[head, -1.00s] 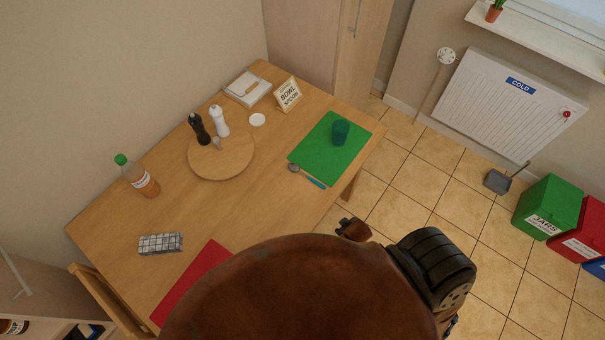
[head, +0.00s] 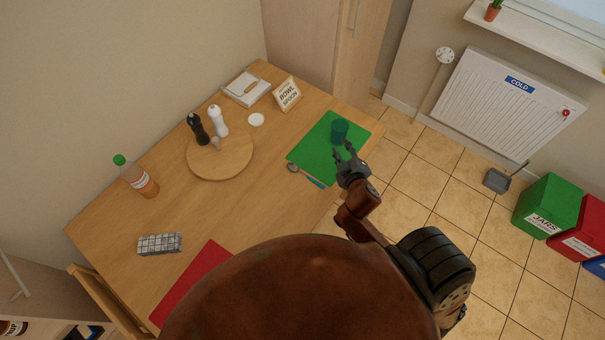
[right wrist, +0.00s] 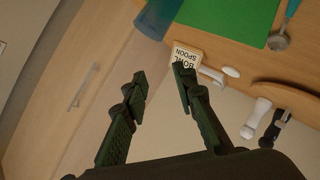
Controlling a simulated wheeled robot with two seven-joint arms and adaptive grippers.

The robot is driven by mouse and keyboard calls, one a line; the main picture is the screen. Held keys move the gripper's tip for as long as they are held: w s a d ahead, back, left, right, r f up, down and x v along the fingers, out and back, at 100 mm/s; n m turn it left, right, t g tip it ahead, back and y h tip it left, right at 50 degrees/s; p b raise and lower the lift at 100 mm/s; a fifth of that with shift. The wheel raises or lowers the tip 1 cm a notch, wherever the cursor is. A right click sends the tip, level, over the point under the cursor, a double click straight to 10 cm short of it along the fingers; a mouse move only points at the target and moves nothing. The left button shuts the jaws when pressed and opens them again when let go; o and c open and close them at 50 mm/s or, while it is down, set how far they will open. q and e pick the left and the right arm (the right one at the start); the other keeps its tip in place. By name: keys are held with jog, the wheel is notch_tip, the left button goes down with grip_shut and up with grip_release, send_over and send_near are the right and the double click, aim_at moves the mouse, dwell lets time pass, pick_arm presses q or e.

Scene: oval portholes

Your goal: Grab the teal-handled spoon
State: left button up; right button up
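The teal-handled spoon (head: 307,176) lies on the wooden table beside the near-left edge of the green mat (head: 313,148). Its metal bowl points up-left and its teal handle points down-right. Part of it also shows at the top right of the right wrist view (right wrist: 282,32). My right gripper (head: 345,151) is open and empty, to the right of the spoon near the table edge and just below the teal cup. In the right wrist view its two fingers (right wrist: 160,78) stand apart with nothing between them. My left gripper is not in view.
A teal cup (head: 339,131) stands on the green mat, close to my right gripper. A round wooden board (head: 232,160) with shakers, a bowl-spoon sign (head: 287,95), a bottle (head: 139,178) and a red mat (head: 185,290) are on the table. The table's middle is clear.

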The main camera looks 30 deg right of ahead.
jog(key=w+a+r+n+t+y, duration=0.3)
jog(key=w+a+r+n+y, duration=0.1)
jog(key=a+r+n, duration=0.35)
jog(key=w+a+r+n+t+y, duration=0.45)
jog(key=a+r+n, duration=0.25)
jog(key=r, duration=0.2)
jog(key=s+a+f+n+g+y, duration=0.1)
jog(key=a+f+n+g+y, duration=0.2)
jog(key=a+n+g+y, duration=0.55)
jog(key=n+g+h, duration=0.7)
jog(key=n+h, duration=0.3)
jog(key=n, duration=0.2)
send_near(304, 174)
jog(key=a, duration=0.1)
jog(key=x, duration=0.2)
jog(key=shift+w+d+f, duration=0.15)
jog(key=shift+w+f, duration=0.05)
jog(key=shift+f, duration=0.1)
jog(key=x, duration=0.3)
jog(key=d+x, duration=0.1)
jog(key=x, duration=0.1)
jog(key=shift+a+f, duration=0.15)
jog(key=shift+a, duration=0.1)
